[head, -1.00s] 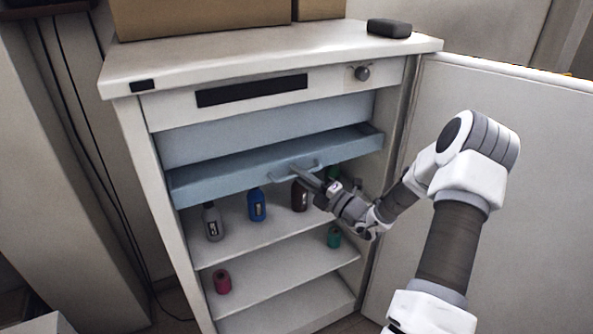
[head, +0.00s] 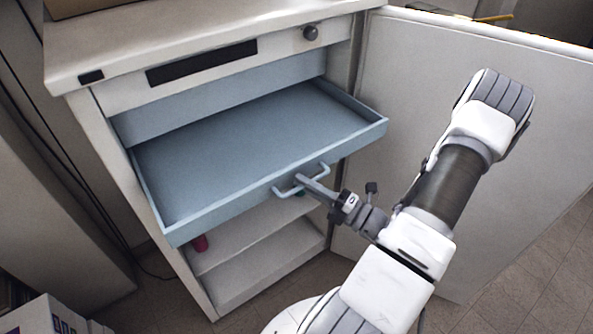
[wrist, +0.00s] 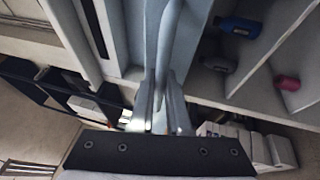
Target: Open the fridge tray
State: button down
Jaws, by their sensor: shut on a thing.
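The fridge tray (head: 245,140) is a pale blue, shallow drawer in the upper part of the white fridge (head: 95,110). It stands well out of the fridge and its inside looks empty. A curved handle (head: 286,190) is on its front face. My gripper (head: 306,184) is shut on this handle. In the wrist view the handle (wrist: 172,50) runs down between the fingers of my gripper (wrist: 162,105). The fingertips partly hide the handle.
The fridge door (head: 455,110) stands wide open at the right. Shelves (head: 265,255) lie below the tray, with a red item (head: 200,243) partly hidden. The wrist view shows a blue bottle (wrist: 240,27) and a pink item (wrist: 288,82). Tiled floor (head: 520,260) is clear at the lower right.

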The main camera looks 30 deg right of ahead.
jog(key=shift+s, duration=0.2)
jog(key=c, duration=1.2)
grip_release()
jog(key=shift+o, duration=0.2)
jog(key=b+v, duration=0.2)
jog(key=v, duration=1.5)
jog(key=shift+s, duration=0.15)
jog(key=shift+d, duration=0.15)
